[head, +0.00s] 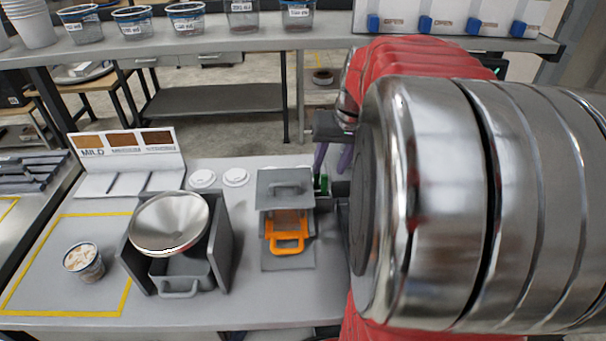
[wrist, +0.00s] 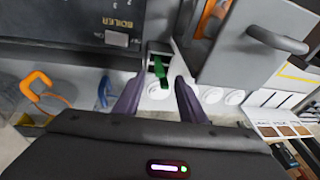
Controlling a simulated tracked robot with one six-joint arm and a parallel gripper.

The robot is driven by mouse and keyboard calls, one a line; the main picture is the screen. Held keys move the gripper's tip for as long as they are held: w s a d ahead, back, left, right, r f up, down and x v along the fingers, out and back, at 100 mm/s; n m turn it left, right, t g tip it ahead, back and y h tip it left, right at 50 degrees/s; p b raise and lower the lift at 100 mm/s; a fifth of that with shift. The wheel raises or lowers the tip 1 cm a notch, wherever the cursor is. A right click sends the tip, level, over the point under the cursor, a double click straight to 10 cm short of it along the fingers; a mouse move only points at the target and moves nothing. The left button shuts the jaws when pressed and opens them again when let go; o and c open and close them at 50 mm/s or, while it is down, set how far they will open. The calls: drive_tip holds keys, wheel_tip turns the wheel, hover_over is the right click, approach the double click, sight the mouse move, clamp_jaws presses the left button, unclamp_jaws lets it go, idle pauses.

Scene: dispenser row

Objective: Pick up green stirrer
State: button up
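In the wrist view the stirrer appears between and just beyond the fingertips; I cannot tell the exact gap. In the head view my gripper (head: 332,168) is partly hidden by my arm.
The boiler (wrist: 70,30) stands close on the left in the wrist view. The grey box (head: 285,190) with its orange handle (head: 288,245) is close by. White lids (head: 236,177) lie nearby. A metal funnel (head: 169,222) and filled cup (head: 83,262) are farther left.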

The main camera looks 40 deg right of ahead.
sight(326, 176)
drive_tip(key=shift+x, duration=2.4)
drive_tip(key=shift+d, duration=0.1)
drive_tip(key=shift+c, duration=0.2)
drive_tip(key=shift+s, duration=0.1)
clamp_jaws()
